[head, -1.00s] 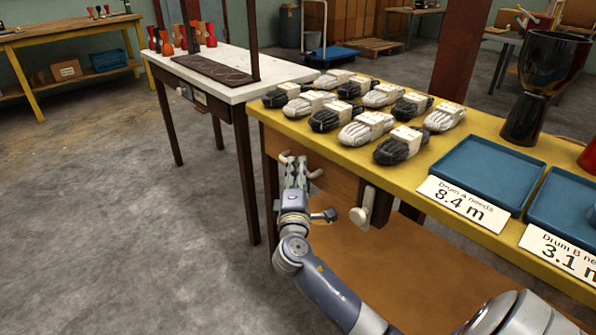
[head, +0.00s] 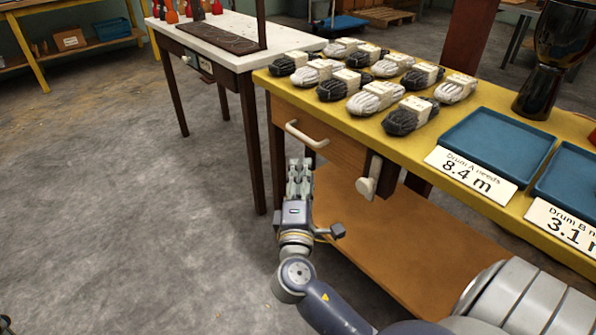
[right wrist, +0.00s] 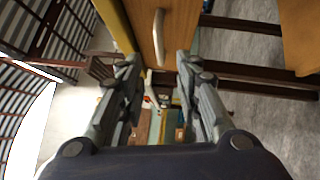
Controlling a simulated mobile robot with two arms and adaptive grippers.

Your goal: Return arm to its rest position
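My right gripper (head: 299,168) is in the head view, below and in front of the drawer's pale handle (head: 306,134), apart from it. In the right wrist view its two fingers (right wrist: 158,64) are spread with nothing between them. The handle also shows there (right wrist: 158,38), beyond the fingertips, on the wooden drawer front (right wrist: 180,30). The drawer (head: 335,148) looks closed under the yellow bench top. My right arm (head: 292,275) reaches in from the bottom right. I do not make out my left gripper in either view.
The yellow bench (head: 395,133) holds several rope bundles (head: 375,97), blue trays (head: 497,142), number cards (head: 470,176) and a dark goblet drum (head: 540,85). A pale knob (head: 368,186) sticks out beside the drawer. A lower wooden shelf (head: 400,235) lies underneath. The floor (head: 120,220) at left is open.

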